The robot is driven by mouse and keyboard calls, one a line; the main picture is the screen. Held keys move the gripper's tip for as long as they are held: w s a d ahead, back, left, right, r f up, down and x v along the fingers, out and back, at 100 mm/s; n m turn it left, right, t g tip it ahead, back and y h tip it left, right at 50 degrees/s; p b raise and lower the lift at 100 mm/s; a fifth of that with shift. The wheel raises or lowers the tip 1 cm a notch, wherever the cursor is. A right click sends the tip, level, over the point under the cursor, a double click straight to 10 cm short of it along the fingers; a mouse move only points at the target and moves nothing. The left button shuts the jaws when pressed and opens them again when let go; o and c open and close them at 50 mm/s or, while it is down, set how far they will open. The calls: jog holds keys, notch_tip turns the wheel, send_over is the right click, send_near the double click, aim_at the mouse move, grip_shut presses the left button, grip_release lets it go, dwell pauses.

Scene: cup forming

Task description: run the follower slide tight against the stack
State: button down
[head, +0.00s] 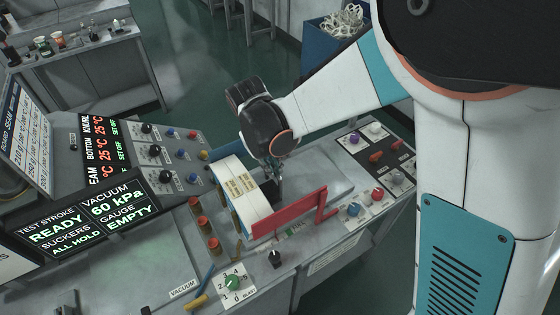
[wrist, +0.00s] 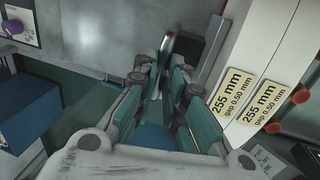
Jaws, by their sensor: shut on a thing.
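The stack (head: 238,182) is a block of white blanks with cream labels, lying in a tray on the bench. In the wrist view the stack (wrist: 254,55) fills the upper right, its labels reading 255 mm, gap 0.50 mm. The follower slide (head: 269,190) appears as a dark block at the stack's right end; in the wrist view the dark block (wrist: 189,57) lies close beside the stack. I cannot tell whether they touch. My gripper (head: 275,178) points down beside the stack, shut on a slim upright piece, apparently the slide's handle (wrist: 166,45). My fingers (wrist: 160,78) hide its lower part.
Orange-topped posts (head: 206,227) stand to the left. Knobs (head: 377,195) lie to the right. A bare metal plate (head: 323,178) lies right of my gripper.

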jog(key=c, duration=1.7)
grip_release()
jog(key=shift+a, duration=0.1)
jog(key=shift+o, duration=0.2)
notch_tip(320, 180, up, 7)
jog(key=a, duration=0.1)
jog(key=shift+s+r, duration=0.2)
jog(key=shift+s, duration=0.25)
jog(key=shift+a, duration=0.1)
